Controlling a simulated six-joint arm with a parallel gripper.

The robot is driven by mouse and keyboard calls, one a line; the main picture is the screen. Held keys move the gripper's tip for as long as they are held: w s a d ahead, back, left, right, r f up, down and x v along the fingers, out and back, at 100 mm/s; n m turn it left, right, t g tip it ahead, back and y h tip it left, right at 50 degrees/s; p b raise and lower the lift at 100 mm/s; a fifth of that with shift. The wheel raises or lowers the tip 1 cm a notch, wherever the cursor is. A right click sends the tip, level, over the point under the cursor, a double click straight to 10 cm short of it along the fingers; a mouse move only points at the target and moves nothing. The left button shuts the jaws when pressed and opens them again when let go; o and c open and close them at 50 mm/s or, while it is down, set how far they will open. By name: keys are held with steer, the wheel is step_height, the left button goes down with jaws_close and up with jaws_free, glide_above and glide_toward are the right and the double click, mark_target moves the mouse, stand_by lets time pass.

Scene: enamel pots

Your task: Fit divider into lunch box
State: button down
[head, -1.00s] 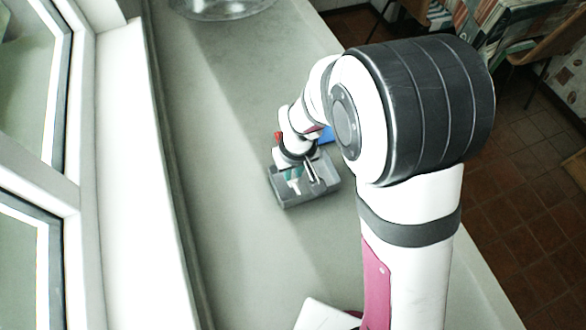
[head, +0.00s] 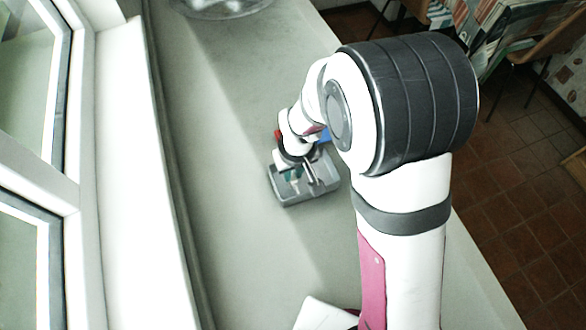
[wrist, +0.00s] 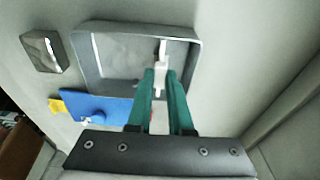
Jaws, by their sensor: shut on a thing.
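The grey lunch box (head: 305,199) sits on the pale worktop, open side up. It also shows in the wrist view (wrist: 88,66), beyond my fingertips. My gripper (wrist: 160,76) has green fingers and is shut on the divider (wrist: 162,62), a narrow white piece. The divider reaches over the right part of the box, near its right wall. I cannot tell whether its lower edge touches the floor or a slot. In the head view my gripper (head: 293,178) is over the box, and my wrist hides part of the box.
In the wrist view a blue piece with a knob (wrist: 95,106) lies beside the box, with a small yellow piece (wrist: 58,107) at its left. A small grey block (wrist: 45,51) stands apart. A clear glass bowl (head: 222,6) is at the far end. The worktop's left side is free.

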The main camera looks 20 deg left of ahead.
steer(key=shift+f, duration=0.7)
steer(key=c, duration=0.7)
jaws_free()
steer(key=shift+c, duration=0.2)
step_height(320, 180, up, 16)
steer(key=s+d, duration=0.2)
steer(key=s+d+r+m, duration=0.1)
steer(key=s+d+m, duration=0.6)
steer(key=d, duration=0.2)
steer(key=s+d+r+m+g, duration=0.1)
steer(key=s+d+m, duration=0.6)
steer(key=d, duration=0.3)
steer(key=shift+d+r+m+y, duration=0.15)
steer(key=shift+r+m+y, duration=0.15)
